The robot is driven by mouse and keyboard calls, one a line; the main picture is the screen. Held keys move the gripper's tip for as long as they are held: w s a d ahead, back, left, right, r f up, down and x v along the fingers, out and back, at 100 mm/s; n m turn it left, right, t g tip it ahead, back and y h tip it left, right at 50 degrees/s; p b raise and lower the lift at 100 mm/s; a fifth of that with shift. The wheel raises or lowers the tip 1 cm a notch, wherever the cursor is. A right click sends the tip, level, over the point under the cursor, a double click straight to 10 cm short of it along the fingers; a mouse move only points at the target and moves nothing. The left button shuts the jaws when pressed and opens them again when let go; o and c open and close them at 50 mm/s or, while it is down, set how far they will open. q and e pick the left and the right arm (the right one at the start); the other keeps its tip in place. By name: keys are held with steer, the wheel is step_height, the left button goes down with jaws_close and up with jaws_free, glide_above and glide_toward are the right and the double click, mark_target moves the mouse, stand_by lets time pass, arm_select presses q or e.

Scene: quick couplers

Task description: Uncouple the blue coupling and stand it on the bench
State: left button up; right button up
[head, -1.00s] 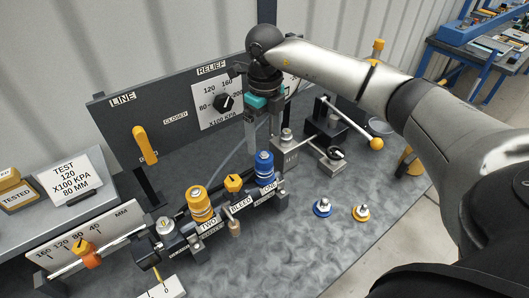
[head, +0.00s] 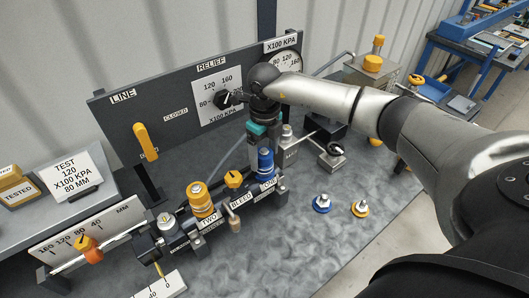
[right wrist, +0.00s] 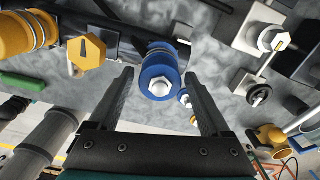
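The blue coupling (head: 265,161) stands upright at the right end of the bench manifold, by the label ONE. In the right wrist view the blue coupling (right wrist: 160,70) shows from above, between and beyond the fingertips. My right gripper (head: 262,143) is open and points down just above the coupling. Its two fingers (right wrist: 160,78) sit on either side of it in the wrist view, with gaps visible and nothing held. The bench (head: 290,235) has bare grey surface in front of the manifold. My left gripper is not in view.
A yellow coupling (head: 200,200) and a yellow bleed knob (head: 234,179) stand left of the blue coupling. A blue-based fitting (head: 322,203) and a yellow-based fitting (head: 360,208) stand on the bench to the right. A metal block (head: 288,152) is close behind the gripper.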

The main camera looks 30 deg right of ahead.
jaws_close()
stand_by(1.0)
